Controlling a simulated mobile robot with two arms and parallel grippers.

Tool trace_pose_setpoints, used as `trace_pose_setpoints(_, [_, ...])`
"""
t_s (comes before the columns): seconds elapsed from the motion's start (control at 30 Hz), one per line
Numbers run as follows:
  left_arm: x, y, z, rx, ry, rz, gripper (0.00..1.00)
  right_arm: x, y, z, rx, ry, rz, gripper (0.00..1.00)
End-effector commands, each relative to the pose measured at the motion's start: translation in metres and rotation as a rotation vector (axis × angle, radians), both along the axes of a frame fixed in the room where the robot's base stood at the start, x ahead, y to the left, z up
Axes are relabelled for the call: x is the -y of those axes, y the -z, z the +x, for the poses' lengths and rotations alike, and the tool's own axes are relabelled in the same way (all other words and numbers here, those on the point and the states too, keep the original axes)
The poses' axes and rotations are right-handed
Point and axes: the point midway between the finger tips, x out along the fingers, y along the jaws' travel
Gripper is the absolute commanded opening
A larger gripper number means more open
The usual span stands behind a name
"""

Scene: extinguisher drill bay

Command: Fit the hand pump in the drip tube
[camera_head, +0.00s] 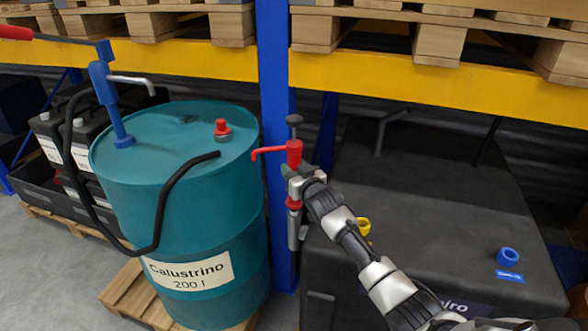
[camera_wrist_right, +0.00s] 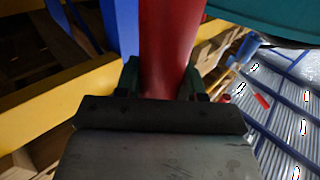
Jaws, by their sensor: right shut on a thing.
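The hand pump (camera_head: 294,153) is red, with a grey knob on top, a red spout to the left and a grey lower tube pointing down. My right gripper (camera_head: 299,177) is shut on its body and holds it roughly upright in front of the blue post. In the right wrist view the pump's red body (camera_wrist_right: 168,45) stands between the two dark green fingers. A yellow tube mouth (camera_head: 363,227) and a blue tube mouth (camera_head: 508,256) show on the black tank; I cannot tell which is the drip tube. My left gripper is not in view.
A teal drum (camera_head: 190,205) with a blue pump and black hose stands left on a pallet (camera_head: 130,296). The blue rack post (camera_head: 274,100) and yellow beam (camera_head: 400,78) are close behind the held pump. The black tank (camera_head: 430,190) fills the right, its top mostly clear.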

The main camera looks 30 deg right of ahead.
Motion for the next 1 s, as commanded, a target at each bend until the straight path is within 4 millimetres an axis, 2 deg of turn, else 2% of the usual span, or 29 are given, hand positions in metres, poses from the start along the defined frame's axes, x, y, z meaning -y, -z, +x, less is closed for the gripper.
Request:
trace_pose_setpoints(0.53, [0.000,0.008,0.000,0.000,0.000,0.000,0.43,0.000,0.010,0.000,0.003,0.000,0.000,0.10])
trace_pose_setpoints(1.0, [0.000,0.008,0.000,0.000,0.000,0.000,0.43,0.000,0.011,0.000,0.003,0.000,0.000,0.10])
